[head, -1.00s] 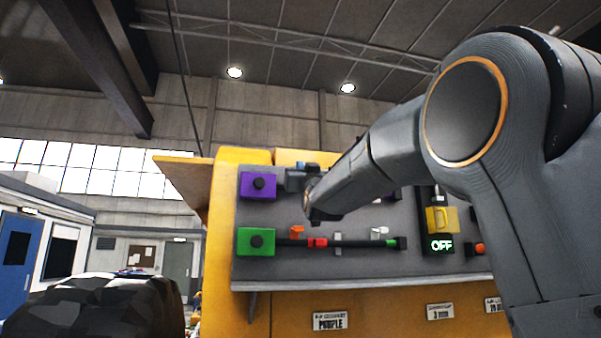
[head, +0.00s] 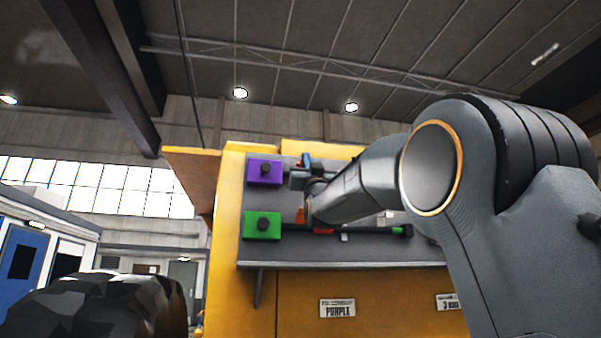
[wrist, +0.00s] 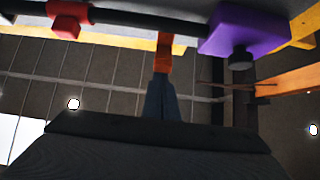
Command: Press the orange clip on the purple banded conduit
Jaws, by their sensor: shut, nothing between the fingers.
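The purple block (head: 264,171) with a black knob is at the upper left of the grey panel in the head view. It also shows at the upper right of the wrist view (wrist: 243,30). A black conduit (wrist: 135,19) with a red band (wrist: 68,20) runs left from it. The orange clip (wrist: 163,55) hangs at the conduit in the wrist view. My gripper (wrist: 160,80) is shut and empty, its fingertips in line with the clip's free end; I cannot tell if they touch. In the head view my arm hides much of the purple conduit.
Below is a green block (head: 262,225) with its own conduit and another orange clip (head: 300,215). A brown board (head: 190,170) juts out left.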

